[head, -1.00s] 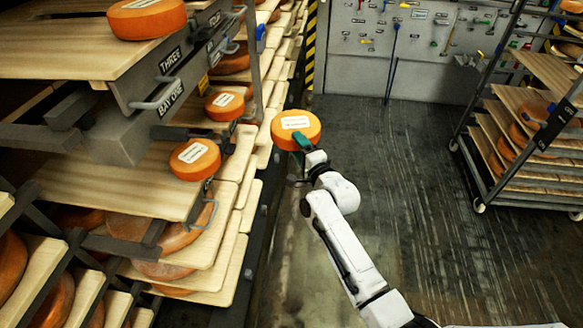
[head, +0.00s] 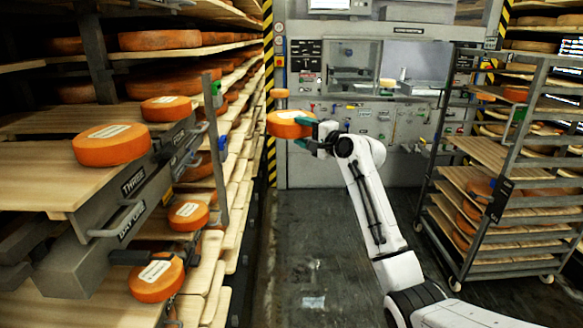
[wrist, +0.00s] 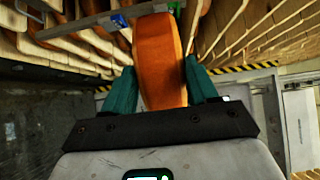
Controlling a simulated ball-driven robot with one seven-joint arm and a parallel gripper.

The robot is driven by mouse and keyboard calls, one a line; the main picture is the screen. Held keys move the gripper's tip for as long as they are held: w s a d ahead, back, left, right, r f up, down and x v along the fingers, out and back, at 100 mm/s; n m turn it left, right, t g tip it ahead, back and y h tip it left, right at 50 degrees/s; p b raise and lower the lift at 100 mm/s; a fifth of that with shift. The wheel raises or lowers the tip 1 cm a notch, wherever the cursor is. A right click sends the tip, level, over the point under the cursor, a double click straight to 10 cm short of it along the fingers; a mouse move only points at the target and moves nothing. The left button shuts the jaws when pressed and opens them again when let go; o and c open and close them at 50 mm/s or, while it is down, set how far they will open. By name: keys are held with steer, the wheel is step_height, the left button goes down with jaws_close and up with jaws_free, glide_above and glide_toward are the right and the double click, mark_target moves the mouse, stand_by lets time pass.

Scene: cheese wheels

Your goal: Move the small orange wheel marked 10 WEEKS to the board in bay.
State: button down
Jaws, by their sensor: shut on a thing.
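My gripper (head: 308,133) is shut on a small orange wheel (head: 288,124) with a white label, held in the air over the aisle. The label is too small to read here. In the wrist view the same wheel (wrist: 160,62) stands edge-on between the green fingers of my gripper (wrist: 161,82). At left, a pulled-out upper board (head: 35,182) carries an orange wheel (head: 112,145) at its front. A lower board (head: 95,305) has a labelled wheel (head: 157,279) at its edge. A sign reading THREE (head: 133,181) hangs above a partly legible bay sign (head: 132,220).
Two more labelled wheels, one upper (head: 166,108) and one lower (head: 188,216), sit farther back at left. Metal frames and handles jut from the left rack. A wheeled rack (head: 500,190) with boards stands at right. The aisle floor (head: 310,255) between is clear.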

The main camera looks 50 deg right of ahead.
steer(key=s+r+n+y+p, duration=0.1)
steer(key=s+r+n+y, duration=0.35)
steer(key=r, duration=1.05)
steer(key=s+r+y+p, duration=0.15)
steer(key=s+r, duration=0.55)
steer(key=r, duration=0.9)
steer(key=s+a+r+n+g+y, duration=0.1)
steer(key=s+a+r+y, duration=0.2)
steer(key=s+a+r, duration=0.5)
steer(key=s+a+r+n+g+y, duration=0.1)
steer(key=s+a+r+n+y, duration=0.1)
steer(key=s+a+r, duration=0.5)
steer(key=a+b+x, duration=0.1)
steer(key=b+x, duration=0.1)
steer(key=x, duration=0.6)
steer(key=s+a+r+b+x, duration=0.1)
steer(key=b+x, duration=0.1)
steer(key=x, duration=0.7)
steer(key=shift+w+a+r+b, duration=0.2)
steer(key=shift+a+r+b, duration=0.15)
steer(key=shift+a, duration=0.1)
steer(key=shift+f, duration=0.25)
